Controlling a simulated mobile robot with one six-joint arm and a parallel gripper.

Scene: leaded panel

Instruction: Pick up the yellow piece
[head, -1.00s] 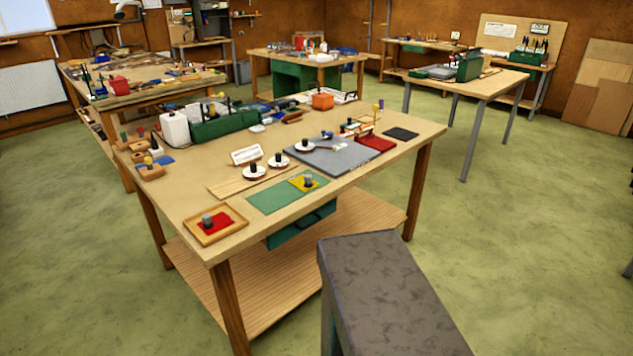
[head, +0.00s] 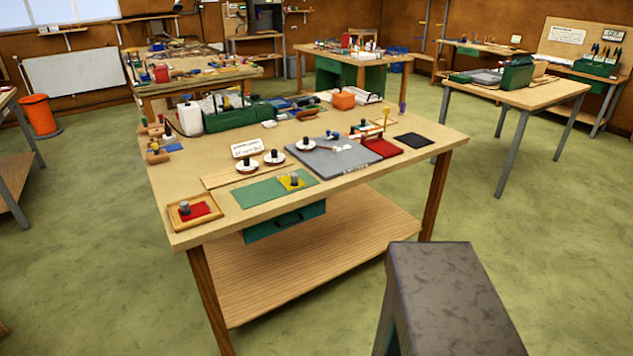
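A wooden tray (head: 180,224) with a red piece (head: 197,209) and grey knob stands at the bench's front left. A grey board (head: 350,158), white knobbed discs, a red pad (head: 381,147) and a black pad (head: 413,140) lie behind and right.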

